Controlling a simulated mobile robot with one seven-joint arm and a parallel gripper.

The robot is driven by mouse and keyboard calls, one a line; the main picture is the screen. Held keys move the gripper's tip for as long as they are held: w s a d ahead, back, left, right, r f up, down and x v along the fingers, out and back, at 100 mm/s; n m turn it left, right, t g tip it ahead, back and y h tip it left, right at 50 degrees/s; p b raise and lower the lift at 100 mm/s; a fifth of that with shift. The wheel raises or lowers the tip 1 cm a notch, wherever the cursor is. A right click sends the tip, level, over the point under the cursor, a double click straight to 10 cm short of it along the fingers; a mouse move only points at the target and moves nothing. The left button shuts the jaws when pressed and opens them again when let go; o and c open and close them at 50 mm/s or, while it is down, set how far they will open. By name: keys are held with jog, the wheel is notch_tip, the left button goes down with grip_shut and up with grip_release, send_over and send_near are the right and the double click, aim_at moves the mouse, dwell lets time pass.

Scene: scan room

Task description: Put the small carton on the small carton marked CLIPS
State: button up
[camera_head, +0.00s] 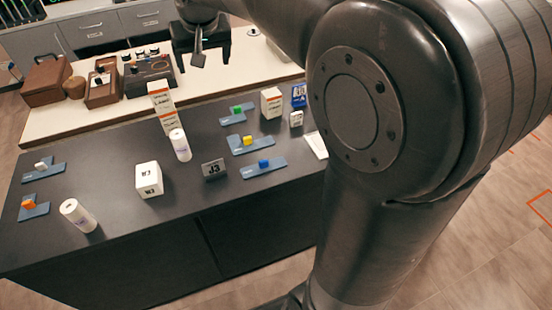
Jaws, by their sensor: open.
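Two white cartons with orange bands and small print show at the back middle of the dark counter. The upper carton (160,95) appears directly above the lower carton (168,122); I cannot tell whether they touch. A similar white carton with an orange band (271,102) stands to the right, near the back edge. The print on all three is too small to read surely, so I cannot tell which is marked CLIPS. My arm hides the counter's right end.
White cylinders (180,145) (76,215), a white box (149,180) and a J3 sign (214,169) stand on the counter (115,190). Several blue holders with coloured blocks (263,164) lie around. A blue box (299,95) stands back right. Brown cases (103,90) sit on the pale bench behind.

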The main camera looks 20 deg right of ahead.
jog(key=s+d+f, duration=0.2)
jog(key=s, duration=0.7)
jog(key=s+d+f, duration=0.2)
jog(key=s+f, duration=0.1)
jog(key=s, duration=0.6)
jog(key=s+d+f, duration=0.2)
jog(key=s+f, duration=0.1)
jog(key=s, duration=0.6)
jog(key=shift+t, duration=0.3)
